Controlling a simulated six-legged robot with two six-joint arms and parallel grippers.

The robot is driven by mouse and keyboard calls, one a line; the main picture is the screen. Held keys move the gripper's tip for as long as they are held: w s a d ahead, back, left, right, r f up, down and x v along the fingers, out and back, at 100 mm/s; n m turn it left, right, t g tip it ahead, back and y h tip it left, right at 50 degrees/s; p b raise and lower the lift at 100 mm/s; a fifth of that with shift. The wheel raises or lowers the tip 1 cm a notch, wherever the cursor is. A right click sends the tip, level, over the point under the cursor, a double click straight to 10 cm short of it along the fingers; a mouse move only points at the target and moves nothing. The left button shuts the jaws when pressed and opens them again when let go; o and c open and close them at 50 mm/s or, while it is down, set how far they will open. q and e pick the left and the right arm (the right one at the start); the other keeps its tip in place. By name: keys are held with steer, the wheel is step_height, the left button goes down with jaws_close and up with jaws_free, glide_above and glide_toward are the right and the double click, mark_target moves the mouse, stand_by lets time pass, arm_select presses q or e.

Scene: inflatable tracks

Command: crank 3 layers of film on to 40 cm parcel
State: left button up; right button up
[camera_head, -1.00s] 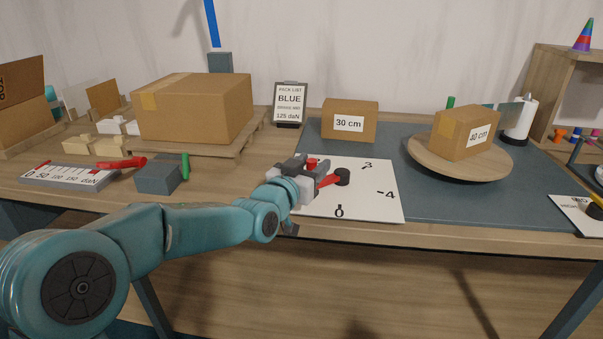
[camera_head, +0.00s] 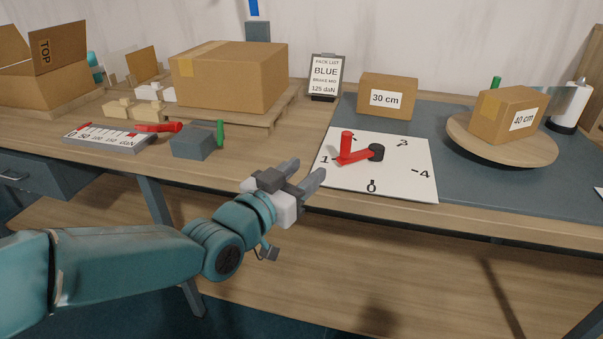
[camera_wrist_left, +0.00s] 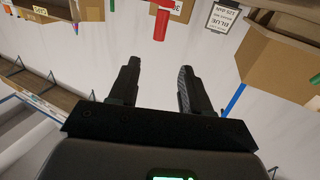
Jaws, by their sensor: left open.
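The 40 cm parcel (camera_head: 509,114) sits on a round wooden turntable (camera_head: 463,139) at the right of the head view. A red crank (camera_head: 355,157) with an upright red handle stands on a white dial plate (camera_head: 400,186) marked with numbers; its arm points left, near the 1. The handle also shows in the left wrist view (camera_wrist_left: 160,24). A strip of film (camera_head: 560,99) shows behind the parcel beside a white roll (camera_head: 570,106). My left gripper (camera_head: 307,172) is open and empty, left of the plate and apart from the handle. My right gripper is out of view.
A 30 cm box (camera_head: 387,97) stands behind the plate. A grey block (camera_head: 193,143) and a tension scale (camera_head: 105,138) lie at the left.

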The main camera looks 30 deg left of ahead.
arm_select(q)
steer(key=c, duration=0.4)
steer(key=shift+a+r+t, duration=0.2)
steer(key=shift+r+t, duration=0.1)
steer(key=shift+r, duration=0.25)
jaws_close()
steer(key=a+r+n+t+y, duration=0.2)
steer(key=a+r+n+y, duration=0.3)
steer(key=a+r+y, duration=0.15)
steer(key=n+g+y+p, duration=0.5)
steer(key=g+y+p, duration=0.3)
steer(key=p, duration=0.8)
glide_toward(348, 144)
steer(key=p+x, duration=0.1)
steer(key=x, duration=0.6)
steer(key=shift+d+p, duration=0.1)
steer(key=shift+p, duration=0.3)
